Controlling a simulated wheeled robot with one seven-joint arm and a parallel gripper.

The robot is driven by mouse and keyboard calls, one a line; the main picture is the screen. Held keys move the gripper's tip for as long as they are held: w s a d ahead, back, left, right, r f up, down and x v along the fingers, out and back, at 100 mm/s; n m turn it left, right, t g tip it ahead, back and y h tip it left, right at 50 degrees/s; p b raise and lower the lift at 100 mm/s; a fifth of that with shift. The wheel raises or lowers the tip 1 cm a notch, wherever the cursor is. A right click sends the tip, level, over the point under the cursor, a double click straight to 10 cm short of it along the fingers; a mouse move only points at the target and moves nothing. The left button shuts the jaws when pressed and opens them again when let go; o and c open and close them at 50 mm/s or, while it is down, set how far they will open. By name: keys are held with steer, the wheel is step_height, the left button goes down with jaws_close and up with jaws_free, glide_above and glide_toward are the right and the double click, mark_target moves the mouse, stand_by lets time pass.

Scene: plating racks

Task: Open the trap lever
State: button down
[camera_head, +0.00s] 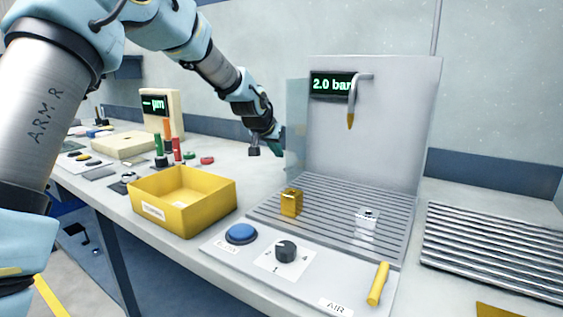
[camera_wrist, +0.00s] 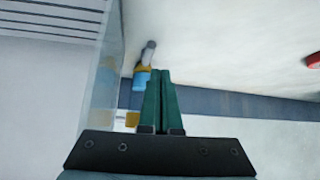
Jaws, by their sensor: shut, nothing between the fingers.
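My gripper (camera_head: 279,144) is at the left side of the grey air station, beside its clear side panel (camera_head: 297,128). In the wrist view its two green fingers (camera_wrist: 161,74) are shut together and empty. A small fitting with a grey top, a yellow ring and a blue bowl (camera_wrist: 141,80) shows just left of the fingertips. I cannot tell whether they touch. A small yellow piece (camera_wrist: 132,118) shows left of the fingers, partly hidden by the gripper. I cannot tell which part is the trap lever. A yellow lever (camera_head: 378,284) stands at the front right, by the AIR label.
The station's back panel (camera_head: 390,120) holds a "2.0 bar" display (camera_head: 332,85) and a bent nozzle (camera_head: 351,115). A brass block (camera_head: 291,202) and a clear block (camera_head: 366,219) sit on the slatted bed. A yellow bin (camera_head: 205,212) stands at the left.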

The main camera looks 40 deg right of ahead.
steer(key=v, duration=0.5)
stand_by(0.4)
